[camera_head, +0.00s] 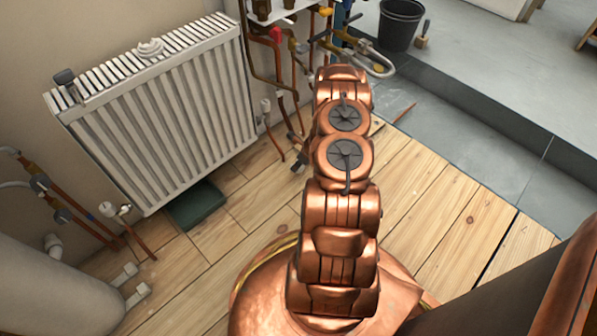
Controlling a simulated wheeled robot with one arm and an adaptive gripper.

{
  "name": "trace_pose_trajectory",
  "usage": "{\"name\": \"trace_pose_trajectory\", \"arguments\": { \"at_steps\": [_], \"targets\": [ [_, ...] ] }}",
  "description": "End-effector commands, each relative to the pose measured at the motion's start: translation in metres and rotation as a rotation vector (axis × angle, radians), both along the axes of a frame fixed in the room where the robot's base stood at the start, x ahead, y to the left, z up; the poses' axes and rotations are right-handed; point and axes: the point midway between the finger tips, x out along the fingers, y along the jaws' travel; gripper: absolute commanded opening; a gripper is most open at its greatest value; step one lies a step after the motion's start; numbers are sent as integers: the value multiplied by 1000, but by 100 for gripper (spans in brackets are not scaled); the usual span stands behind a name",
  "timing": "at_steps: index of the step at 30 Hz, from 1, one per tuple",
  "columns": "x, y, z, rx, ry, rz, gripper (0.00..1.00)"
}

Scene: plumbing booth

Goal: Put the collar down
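My copper-coloured arm reaches from the bottom middle up towards the pipes and hides most of what lies beyond its far end. Small dark parts (297,152) stick out at the left of the arm, probably the tips of my gripper. Their opening and anything between them are hidden. A small white, rounded, stepped piece (150,48) sits on top of the white radiator (165,115). It may be the collar, but I cannot tell for sure. No other collar can be made out.
Copper pipes and valves (290,45) run along the wall right of the radiator. A dark green box (195,205) lies on the floor under it. A black bucket (400,25) stands on the grey floor at the back. The wooden floor (440,200) at right is clear.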

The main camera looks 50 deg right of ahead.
Motion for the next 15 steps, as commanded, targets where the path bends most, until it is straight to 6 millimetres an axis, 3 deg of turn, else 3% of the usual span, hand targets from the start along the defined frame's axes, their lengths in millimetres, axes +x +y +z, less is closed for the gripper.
{"name": "trace_pose_trajectory", "arguments": {
  "at_steps": [13, 15],
  "targets": [
    [1, -1, -41, -2, -3, 0, 22],
    [2, -1, -41, -2, -3, 0, 18]
  ]
}}
